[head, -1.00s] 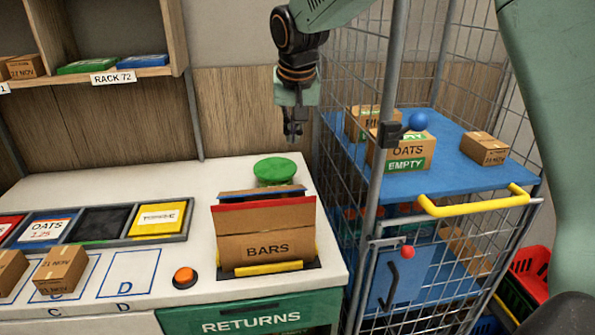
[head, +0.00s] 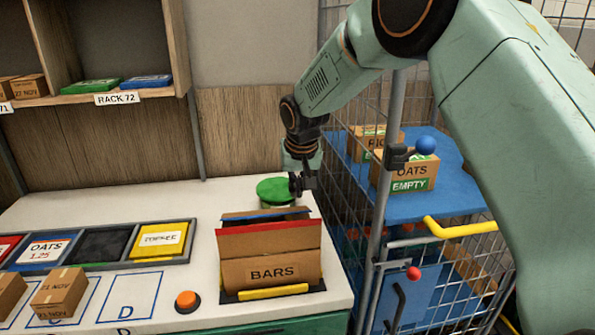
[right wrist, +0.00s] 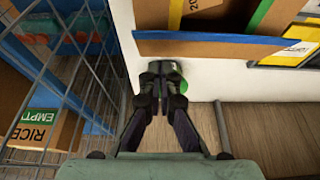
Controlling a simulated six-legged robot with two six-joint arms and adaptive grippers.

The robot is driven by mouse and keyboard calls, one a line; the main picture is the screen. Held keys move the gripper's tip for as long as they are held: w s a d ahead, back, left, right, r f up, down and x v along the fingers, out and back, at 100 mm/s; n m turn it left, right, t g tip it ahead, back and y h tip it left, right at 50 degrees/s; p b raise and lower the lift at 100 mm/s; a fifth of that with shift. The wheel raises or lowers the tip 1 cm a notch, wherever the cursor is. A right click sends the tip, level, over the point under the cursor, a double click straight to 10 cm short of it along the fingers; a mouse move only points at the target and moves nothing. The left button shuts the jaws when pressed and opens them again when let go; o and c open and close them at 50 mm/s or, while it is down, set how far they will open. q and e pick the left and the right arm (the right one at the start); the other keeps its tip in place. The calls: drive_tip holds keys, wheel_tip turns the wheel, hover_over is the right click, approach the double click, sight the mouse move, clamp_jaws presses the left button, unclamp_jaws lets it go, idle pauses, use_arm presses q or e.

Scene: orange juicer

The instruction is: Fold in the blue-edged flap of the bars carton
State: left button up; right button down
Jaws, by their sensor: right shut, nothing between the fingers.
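The bars carton (head: 271,271) stands at the counter's front right corner with its top flaps up. Its red-edged flap (head: 268,240) rises at the front. The blue-edged flap (head: 258,215) shows as a narrow strip behind it; in the right wrist view the blue-edged flap (right wrist: 205,47) lies at the top, left of the yellow bin. My right gripper (head: 300,190) is shut and empty, behind the carton's back right corner, apart from the flap. My left gripper is not in view.
A green round disc (head: 277,190) sits behind the carton, close beside my right gripper. A wire cage cart (head: 428,205) with a blue shelf and boxes stands just right of the counter. An orange button (head: 187,301) is left of the carton. Bins (head: 100,245) line the counter's left.

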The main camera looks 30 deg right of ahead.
sight(299, 211)
drive_tip(key=shift+s+a+f, duration=0.15)
drive_tip(key=shift+s+f, duration=0.5)
drive_tip(key=shift+f, duration=0.2)
drive_tip(key=shift+s+a+f, duration=0.2)
drive_tip(key=shift+s+f, duration=0.05)
drive_tip(key=shift+s, duration=0.15)
drive_tip(key=shift+w+d+f, duration=0.1)
drive_tip(key=shift+w+f, duration=0.2)
drive_tip(key=shift+s+a+f, duration=0.25)
drive_tip(key=shift+s+f, duration=0.45)
drive_tip(key=shift+s, duration=0.2)
drive_tip(key=shift+s+f, duration=0.1)
drive_tip(key=shift+f, duration=0.5)
